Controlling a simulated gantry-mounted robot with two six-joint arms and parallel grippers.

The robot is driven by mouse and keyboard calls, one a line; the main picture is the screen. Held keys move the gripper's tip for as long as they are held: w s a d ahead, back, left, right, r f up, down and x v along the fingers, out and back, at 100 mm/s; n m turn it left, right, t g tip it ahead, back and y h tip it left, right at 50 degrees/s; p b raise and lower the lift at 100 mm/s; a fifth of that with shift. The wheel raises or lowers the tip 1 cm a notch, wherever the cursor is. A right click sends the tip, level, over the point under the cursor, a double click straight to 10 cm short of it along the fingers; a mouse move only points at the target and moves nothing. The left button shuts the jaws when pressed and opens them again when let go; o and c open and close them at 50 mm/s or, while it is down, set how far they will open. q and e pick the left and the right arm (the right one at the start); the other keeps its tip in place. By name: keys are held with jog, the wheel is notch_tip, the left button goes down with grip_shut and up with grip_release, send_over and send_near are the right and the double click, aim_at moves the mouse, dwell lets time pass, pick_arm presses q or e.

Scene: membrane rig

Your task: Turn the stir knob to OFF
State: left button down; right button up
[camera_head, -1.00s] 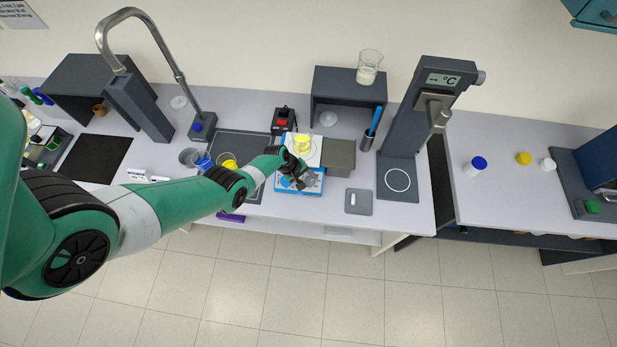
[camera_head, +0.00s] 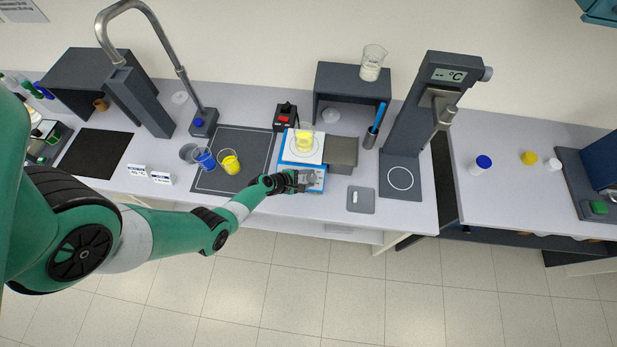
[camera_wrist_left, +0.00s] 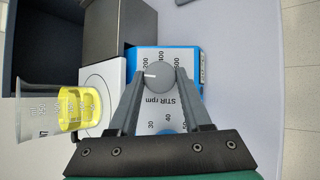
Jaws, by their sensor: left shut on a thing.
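The grey stir knob (camera_wrist_left: 158,75) shows in the left wrist view on the front panel of the blue and white stirrer (camera_wrist_left: 190,60), by the label "STIR rpm". Its white pointer mark faces the left of that picture. My left gripper (camera_wrist_left: 160,82) is shut on the knob, one finger on each side. In the head view the left gripper (camera_head: 305,180) is at the front of the stirrer (camera_head: 316,186) and hides the knob. A beaker of yellow liquid (camera_head: 304,140) stands on the stirrer's white plate; it also shows in the left wrist view (camera_wrist_left: 75,108). My right gripper is not in view.
A grey block (camera_head: 342,151) stands right of the plate. A black box with a red switch (camera_head: 285,117) is behind it. A small grey pad (camera_head: 361,201) lies to the right.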

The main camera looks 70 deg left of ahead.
pick_arm(q)
jog(key=shift+f+n+y, duration=0.1)
jog(key=shift+n+y, duration=0.2)
jog(key=shift+n, duration=0.3)
jog(key=shift+c, duration=1.7)
grip_release()
